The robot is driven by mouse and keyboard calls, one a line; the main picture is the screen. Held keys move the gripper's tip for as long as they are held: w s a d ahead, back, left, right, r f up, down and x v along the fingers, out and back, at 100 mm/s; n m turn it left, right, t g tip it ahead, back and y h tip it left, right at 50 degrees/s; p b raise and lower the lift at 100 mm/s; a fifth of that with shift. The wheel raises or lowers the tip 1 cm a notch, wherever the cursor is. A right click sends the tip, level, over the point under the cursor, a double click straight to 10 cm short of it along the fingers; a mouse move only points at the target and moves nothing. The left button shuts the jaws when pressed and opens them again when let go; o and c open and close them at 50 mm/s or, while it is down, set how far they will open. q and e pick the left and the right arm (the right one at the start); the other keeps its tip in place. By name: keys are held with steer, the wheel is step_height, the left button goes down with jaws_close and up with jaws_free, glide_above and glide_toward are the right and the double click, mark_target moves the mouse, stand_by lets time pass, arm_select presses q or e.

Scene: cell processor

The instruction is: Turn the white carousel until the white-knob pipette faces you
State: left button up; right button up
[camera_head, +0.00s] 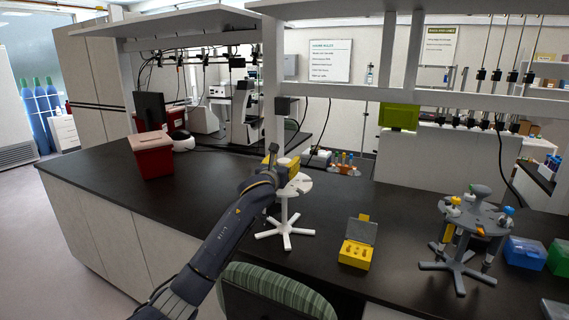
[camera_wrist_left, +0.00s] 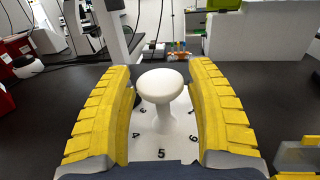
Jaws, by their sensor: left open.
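The white carousel (camera_head: 286,218) stands on the dark bench, a round disc on a post with a star-shaped foot. In the left wrist view its disc (camera_wrist_left: 162,146) shows black numbers, with 5 nearest, and a rounded white knob (camera_wrist_left: 162,86) rises from its middle. My left gripper (camera_head: 284,163) is above the disc. In the left wrist view its yellow ribbed fingers (camera_wrist_left: 161,80) are open on either side of the knob, with gaps between. I see no white-knob pipette on the white carousel; my gripper hides part of the disc. My right gripper is not in view.
A grey carousel (camera_head: 476,214) with several pipettes stands to the right. An open yellow box (camera_head: 356,252) lies between the carousels. Blue and green boxes (camera_head: 525,252) sit at far right. A red box (camera_head: 152,155) stands at left. The bench left of the white carousel is clear.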

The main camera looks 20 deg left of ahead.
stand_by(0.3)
arm_select(q)
jaws_close()
stand_by(0.3)
